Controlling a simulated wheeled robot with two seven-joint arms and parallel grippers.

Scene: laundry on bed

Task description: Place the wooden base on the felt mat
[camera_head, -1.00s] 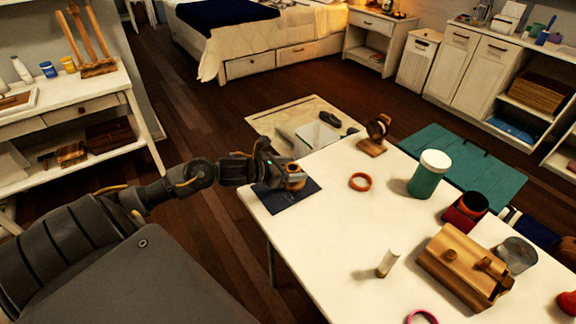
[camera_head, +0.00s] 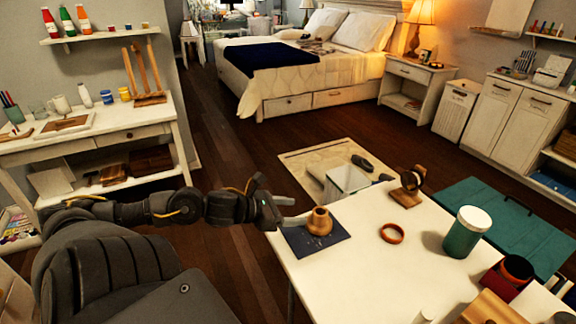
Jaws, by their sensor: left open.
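The wooden base (camera_head: 319,224), a round piece with a wide foot and narrow neck, stands upright on the mat. My left gripper (camera_head: 284,211) is open, just left of the wooden base and apart from it, with a pale finger pointing towards it. My right gripper is out of view.
The white table (camera_head: 365,265) also holds an orange ring (camera_head: 392,233), a wooden stand (camera_head: 407,190) and a green jar with a white lid (camera_head: 466,232). A red container (camera_head: 508,278) sits at the right.

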